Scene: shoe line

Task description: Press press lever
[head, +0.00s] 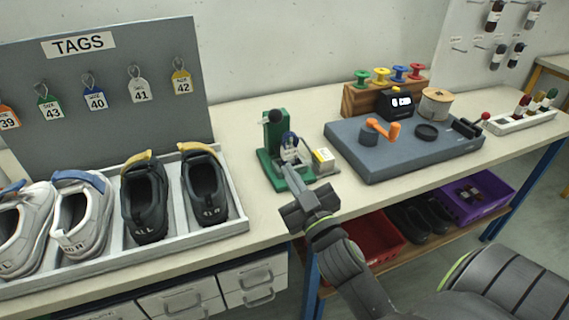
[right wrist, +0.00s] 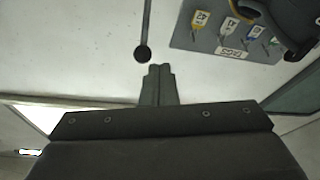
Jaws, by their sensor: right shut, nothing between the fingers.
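The green press (head: 268,165) stands on the bench, right of the shoe tray. Its lever ends in a round black knob (head: 275,116) at the top. My right gripper (head: 287,172) is in front of the press, with its closed fingers pointing at it and overlapping its lower front in the head view; I cannot tell whether they touch. In the right wrist view the shut, empty fingers (right wrist: 158,72) show below a dark rod with a round knob (right wrist: 141,54), which looks like the press lever. A gap shows between knob and fingertips. My left gripper is not in view.
A shoe tray (head: 236,226) with several shoes is at left under the tag board (head: 150,125). A small yellow-topped block (head: 323,161) sits right beside the press. A grey station (head: 405,158) with an orange crank stands further right. Drawers and bins lie below the bench.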

